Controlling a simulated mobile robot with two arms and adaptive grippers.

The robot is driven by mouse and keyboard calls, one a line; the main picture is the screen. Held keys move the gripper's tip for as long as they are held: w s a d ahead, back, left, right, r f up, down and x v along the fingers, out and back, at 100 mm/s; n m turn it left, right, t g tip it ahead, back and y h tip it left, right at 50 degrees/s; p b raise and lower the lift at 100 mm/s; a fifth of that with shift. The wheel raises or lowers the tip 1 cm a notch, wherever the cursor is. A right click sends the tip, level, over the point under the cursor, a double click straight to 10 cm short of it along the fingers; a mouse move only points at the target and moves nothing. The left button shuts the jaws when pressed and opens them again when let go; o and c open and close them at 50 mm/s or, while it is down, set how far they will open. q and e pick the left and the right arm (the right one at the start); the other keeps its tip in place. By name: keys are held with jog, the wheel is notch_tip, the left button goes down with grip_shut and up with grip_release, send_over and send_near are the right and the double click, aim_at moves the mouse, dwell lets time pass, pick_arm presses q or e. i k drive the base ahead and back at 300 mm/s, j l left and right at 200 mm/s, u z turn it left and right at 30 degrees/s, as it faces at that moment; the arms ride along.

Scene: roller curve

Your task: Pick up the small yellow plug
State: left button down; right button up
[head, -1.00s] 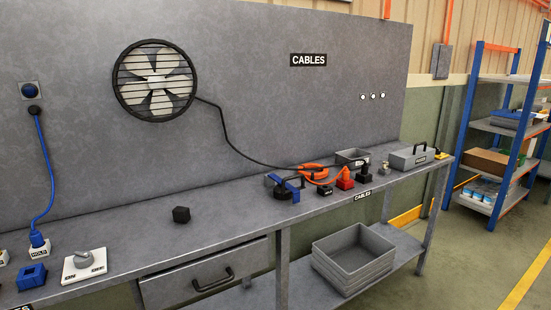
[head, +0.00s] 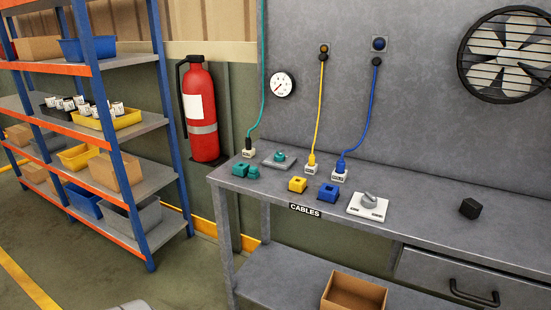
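A yellow plug (head: 311,160) stands upright in a small white labelled holder (head: 311,170) near the left end of the grey workbench (head: 440,226). A yellow cable (head: 319,105) runs from it up to a dark round fitting (head: 323,50) on the back panel. A yellow socket block (head: 297,185) lies in front of it, towards the bench's front edge. Neither of my grippers is in view.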

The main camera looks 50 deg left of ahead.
aim_at(312, 157)
jog(key=j+u, duration=0.1)
jog(key=u, duration=0.3)
jog(key=j+u, duration=0.1)
jog(key=u, duration=0.3)
jog(key=j+u, duration=0.1)
jog(key=u, duration=0.3)
jog(key=i+l, duration=0.05)
